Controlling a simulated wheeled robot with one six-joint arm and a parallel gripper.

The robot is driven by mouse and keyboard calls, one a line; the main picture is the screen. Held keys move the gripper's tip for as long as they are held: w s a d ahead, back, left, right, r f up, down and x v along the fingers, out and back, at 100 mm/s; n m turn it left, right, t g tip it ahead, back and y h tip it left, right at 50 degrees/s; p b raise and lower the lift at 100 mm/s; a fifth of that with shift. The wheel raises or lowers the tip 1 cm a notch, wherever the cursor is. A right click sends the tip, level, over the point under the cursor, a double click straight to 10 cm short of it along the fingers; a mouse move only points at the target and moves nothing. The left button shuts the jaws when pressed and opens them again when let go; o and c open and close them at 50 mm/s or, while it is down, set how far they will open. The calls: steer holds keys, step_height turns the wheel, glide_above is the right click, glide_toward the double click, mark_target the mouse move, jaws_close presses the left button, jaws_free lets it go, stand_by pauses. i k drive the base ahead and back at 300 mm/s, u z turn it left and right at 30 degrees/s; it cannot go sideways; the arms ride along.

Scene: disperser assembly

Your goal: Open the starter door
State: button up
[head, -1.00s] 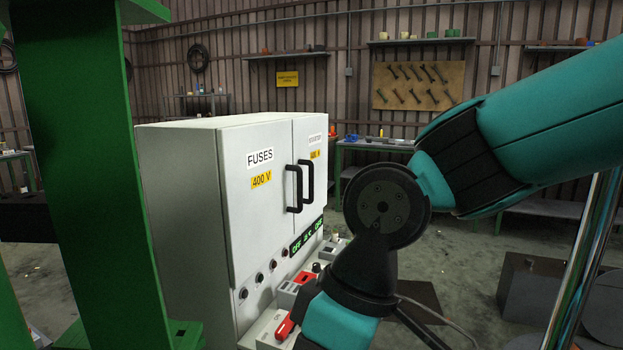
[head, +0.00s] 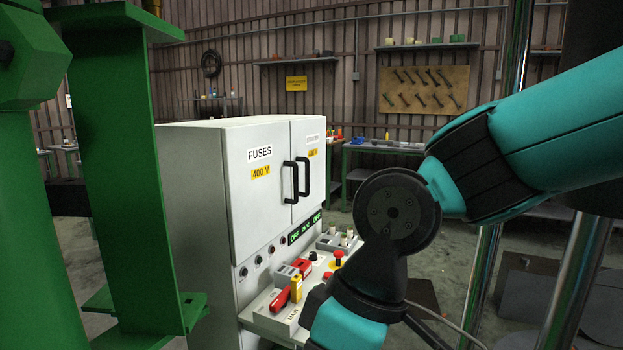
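The white cabinet (head: 185,190) stands left of centre with two doors, both shut. The starter door (head: 312,195) is the narrower-looking one on the right. Its small white label and yellow label are seen at a steep angle. Its black bar handle (head: 305,177) is close beside the black handle (head: 289,182) of the FUSES door (head: 262,205). My arm crosses the right side of the view, in front and to the right of the cabinet. My gripper is out of the frame, so its state and its distance from the handle are hidden.
A control desk (head: 262,312) with a red lever (head: 284,295) and buttons juts out below the doors. A green steel column (head: 120,190) stands close on the left. Workbenches line the back wall. Some floor shows right of the cabinet.

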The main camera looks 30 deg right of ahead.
mark_target(308, 135)
steer(key=z, duration=0.05)
steer(key=k, duration=1.25)
steer(key=z, duration=1.95)
steer(key=i, duration=4)
steer(key=u, duration=3.2)
steer(key=i, duration=0.95)
steer(key=u, duration=0.05)
